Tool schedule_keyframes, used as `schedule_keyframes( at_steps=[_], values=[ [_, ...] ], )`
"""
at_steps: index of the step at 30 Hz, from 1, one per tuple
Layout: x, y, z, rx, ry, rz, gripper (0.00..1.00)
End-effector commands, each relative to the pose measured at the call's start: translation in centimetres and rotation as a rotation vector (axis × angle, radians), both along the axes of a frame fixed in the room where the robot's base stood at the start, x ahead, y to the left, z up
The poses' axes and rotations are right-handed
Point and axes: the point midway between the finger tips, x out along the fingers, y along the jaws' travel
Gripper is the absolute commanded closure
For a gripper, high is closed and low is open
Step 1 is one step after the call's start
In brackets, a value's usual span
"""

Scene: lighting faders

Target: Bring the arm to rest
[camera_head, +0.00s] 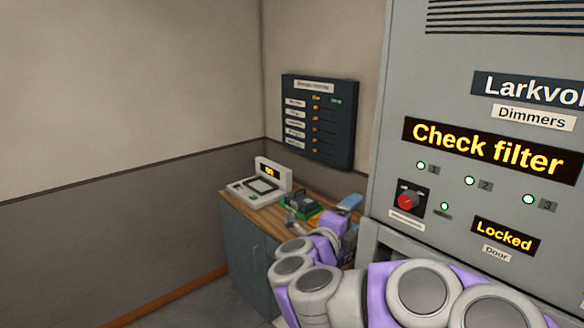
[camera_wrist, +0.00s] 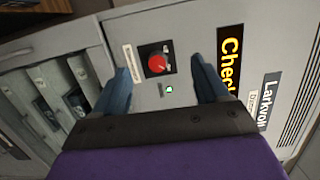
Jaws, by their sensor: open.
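My gripper (camera_wrist: 160,90) is open and empty in the wrist view, its two dark blue fingers spread apart. Between and beyond the fingers is the grey dimmer cabinet with a red round knob (camera_wrist: 158,63) on a black plate. In the head view my purple and grey arm reaches from the lower right toward the counter, and its far end overlaps the counter's right side. The same knob (camera_head: 406,201) shows on the cabinet front (camera_head: 400,120), to the right of the arm's far end. I see no contact between the fingers and the knob.
A wooden counter (camera_head: 230,198) stands in the corner with a white device (camera_head: 258,188) and a green-based item (camera_head: 303,208). A dark panel (camera_head: 318,122) hangs on the wall above. The cabinet reads "Check filter" and "Locked". Open floor lies left of the counter.

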Motion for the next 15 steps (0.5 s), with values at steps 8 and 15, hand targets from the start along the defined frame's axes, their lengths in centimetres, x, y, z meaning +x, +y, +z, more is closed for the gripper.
schedule_keyframes(
  at_steps=[8, 15],
  values=[
    [1.5, 8.4, 5.5, -0.142, 0.017, 0.489, 0.26],
    [-1.7, 15.9, 5.6, -0.371, 0.139, 0.882, 0.26]
  ],
)
